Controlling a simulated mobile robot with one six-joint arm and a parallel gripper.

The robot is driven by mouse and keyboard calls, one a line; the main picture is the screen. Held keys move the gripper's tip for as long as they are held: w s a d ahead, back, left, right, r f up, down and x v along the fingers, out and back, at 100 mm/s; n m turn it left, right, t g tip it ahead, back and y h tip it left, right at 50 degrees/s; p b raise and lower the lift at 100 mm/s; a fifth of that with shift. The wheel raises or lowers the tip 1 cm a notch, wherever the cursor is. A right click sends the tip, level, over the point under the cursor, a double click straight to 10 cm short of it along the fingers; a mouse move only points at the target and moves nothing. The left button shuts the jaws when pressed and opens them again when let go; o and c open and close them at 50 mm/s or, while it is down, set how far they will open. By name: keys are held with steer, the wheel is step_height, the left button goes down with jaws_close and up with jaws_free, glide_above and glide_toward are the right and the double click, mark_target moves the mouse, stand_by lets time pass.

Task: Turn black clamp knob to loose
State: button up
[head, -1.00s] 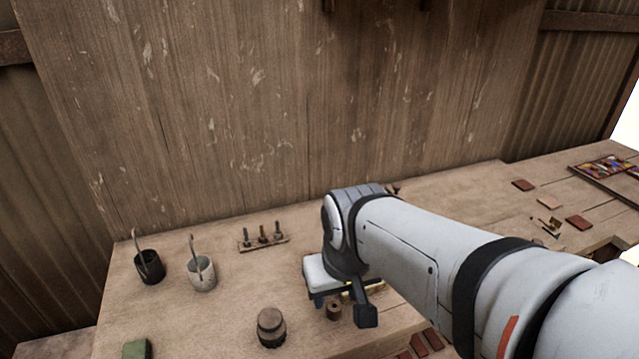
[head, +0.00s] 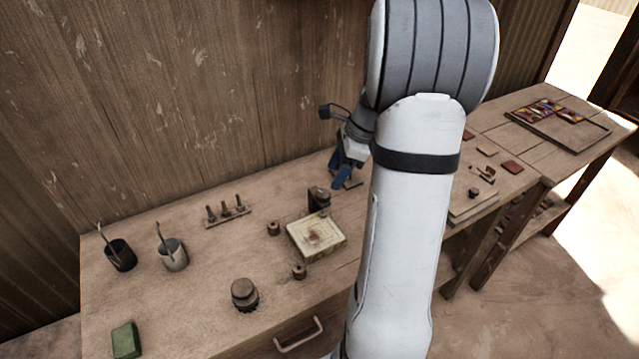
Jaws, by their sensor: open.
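A cream tile plate (head: 316,236) with a brown stain lies on the bench. A dark upright piece with a rounded top (head: 319,198) stands at its back edge; I cannot tell whether this is the black clamp knob. Small brown round pieces stand at the plate's left corner (head: 273,228) and front (head: 299,271). My gripper (head: 341,180), with blue fingers, is open, behind and right of the dark upright piece and apart from it. My arm partly hides the gripper and the bench to the right.
A dark round weight (head: 245,294), a green block (head: 126,340), a black cup (head: 121,255) and a grey cup (head: 173,254) stand left. A small rack (head: 228,216) holds upright tools. Tiles and a paint tray (head: 558,121) lie right. A wooden wall rises behind.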

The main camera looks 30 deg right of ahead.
mark_target(324, 194)
steer(key=x, duration=0.7)
steer(key=shift+p, duration=0.3)
steer(key=shift+s, duration=0.1)
steer(key=shift+c, duration=0.5)
